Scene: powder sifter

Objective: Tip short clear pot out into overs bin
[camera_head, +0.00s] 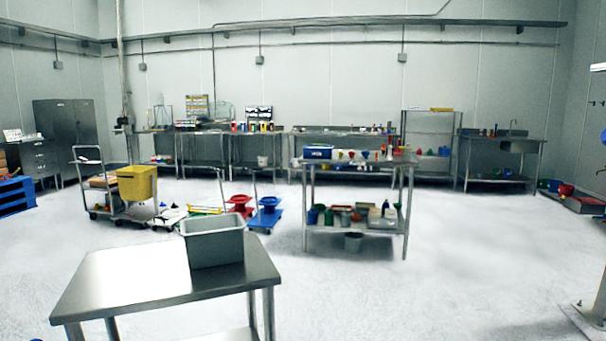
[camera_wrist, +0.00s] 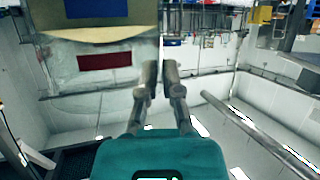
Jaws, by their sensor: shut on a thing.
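In the wrist view my gripper (camera_wrist: 161,75) is shut, its two fingers close together at the right edge of a clear pot (camera_wrist: 55,75). The pot fills the upper left of that view. A tan filling shows through it, with a dark blue patch and a dark red patch on its side. The room appears upside down in this view, so the filling lies in the pot's lower part. In the head view a grey open bin (camera_head: 215,248) stands on a steel table, its inside mostly hidden. No readable label tells whether it is the overs bin. My gripper and the pot are not in the head view.
The near steel table (camera_head: 130,277) has bare top left of the grey bin. A yellow bin (camera_head: 137,184) sits on a cart behind it. A second steel table (camera_head: 360,164) with several items stands mid-room. Open floor (camera_head: 470,250) lies to the right.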

